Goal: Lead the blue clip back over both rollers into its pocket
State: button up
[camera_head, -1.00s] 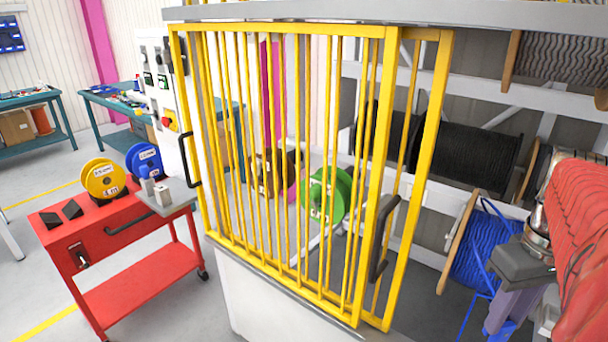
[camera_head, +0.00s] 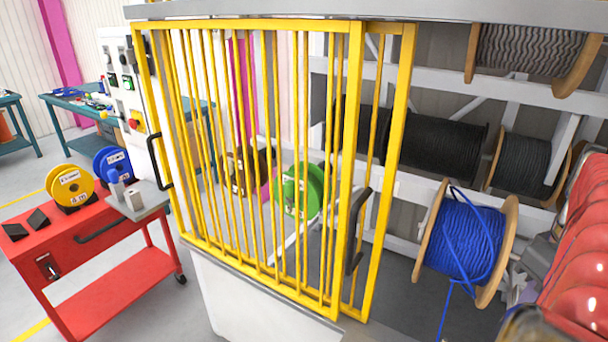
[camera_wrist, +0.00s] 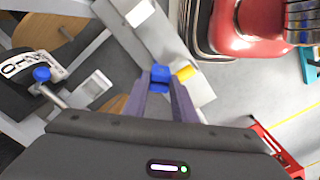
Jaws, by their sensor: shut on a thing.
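In the wrist view the purple fingers of my gripper (camera_wrist: 162,88) are shut on a small blue clip (camera_wrist: 160,72), held at their tips. In the head view a blue cable reel (camera_head: 465,245) with wooden flanges sits on the rack at right, and a strand of blue cable (camera_head: 442,305) hangs down from it. In the wrist view a metal pin with a blue head (camera_wrist: 41,74) stands at left. I cannot tell whether it is one of the rollers. The pocket is not clearly identifiable.
A yellow barred guard (camera_head: 345,170) fills the middle, with a green reel (camera_head: 300,190) behind it. A red cart (camera_head: 100,255) with yellow and blue spools stands at left. In the wrist view a small yellow piece (camera_wrist: 185,72) lies close beside the clip.

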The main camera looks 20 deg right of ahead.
jog(key=shift+s+d, duration=1.85)
jog(key=shift+d, duration=0.05)
jog(key=shift+w, duration=0.1)
